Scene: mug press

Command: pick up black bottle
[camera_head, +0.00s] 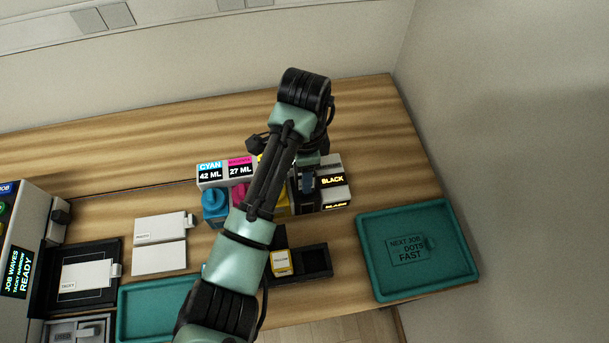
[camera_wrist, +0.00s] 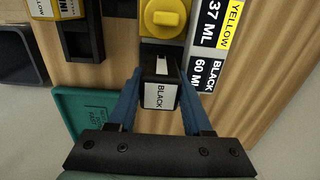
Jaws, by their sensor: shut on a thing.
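The black bottle (camera_wrist: 158,96) has a white label reading BLACK and shows in the middle of the wrist view. My gripper (camera_wrist: 160,86) has its two blue fingers on either side of it, shut on it. In the head view my gripper (camera_head: 307,184) is at the right end of the ink rack, beside the BLACK sign (camera_head: 333,181). The bottle is mostly hidden there by my arm. I cannot tell whether the bottle is still seated in the rack or lifted.
The rack holds cyan (camera_head: 215,204), magenta (camera_head: 239,194) and yellow (camera_wrist: 164,16) ink left of the black place. A yellow-labelled bottle (camera_head: 281,263) stands in a dark holder (camera_head: 315,262) in front. A teal tray (camera_head: 440,275) lies right. Bare wood lies behind the rack.

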